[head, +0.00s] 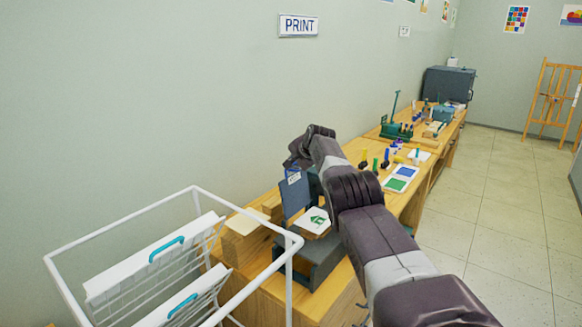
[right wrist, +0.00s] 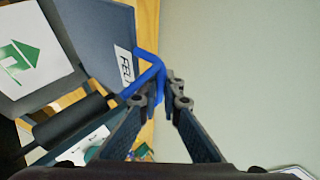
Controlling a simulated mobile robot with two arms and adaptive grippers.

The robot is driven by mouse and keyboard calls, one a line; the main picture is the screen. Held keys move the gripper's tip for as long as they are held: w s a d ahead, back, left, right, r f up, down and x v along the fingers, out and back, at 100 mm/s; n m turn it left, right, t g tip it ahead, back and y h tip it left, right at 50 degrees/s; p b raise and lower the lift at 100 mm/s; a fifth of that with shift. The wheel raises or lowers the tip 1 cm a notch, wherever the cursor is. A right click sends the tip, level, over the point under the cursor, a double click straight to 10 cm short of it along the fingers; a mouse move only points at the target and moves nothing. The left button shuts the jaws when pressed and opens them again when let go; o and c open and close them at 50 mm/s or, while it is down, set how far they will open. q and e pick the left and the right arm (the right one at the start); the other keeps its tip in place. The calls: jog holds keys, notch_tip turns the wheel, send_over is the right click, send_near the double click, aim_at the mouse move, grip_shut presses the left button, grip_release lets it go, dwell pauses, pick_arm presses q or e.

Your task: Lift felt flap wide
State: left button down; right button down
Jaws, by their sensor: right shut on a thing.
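The felt flap (head: 293,195) is a blue-grey panel with a white label, raised steeply above the dark grey press (head: 322,255) on the wooden table. In the right wrist view the flap (right wrist: 95,35) bears a label partly reading "FEL". A bright blue handle (right wrist: 150,68) stands out from its edge. My right gripper (right wrist: 164,92) is shut on this handle, which passes between its fingertips. A white card with a green print (head: 315,220) lies on the press bed. My left gripper is not in view.
A white wire rack (head: 290,240) with white boards stands at the near left. A dark roller (right wrist: 72,118) lies close to the flap in the right wrist view. Coloured tools and a tray (head: 400,179) stand farther along the table. The wall is close behind.

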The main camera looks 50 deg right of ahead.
jog(key=c, duration=2.1)
grip_release()
jog(key=shift+a+f, duration=0.1)
jog(key=shift+s+r, duration=0.4)
jog(key=shift+r, duration=0.05)
jog(key=shift+s+a+r, duration=0.35)
jog(key=shift+s, duration=0.15)
jog(key=shift+v, duration=2.5)
jog(key=shift+a, duration=0.1)
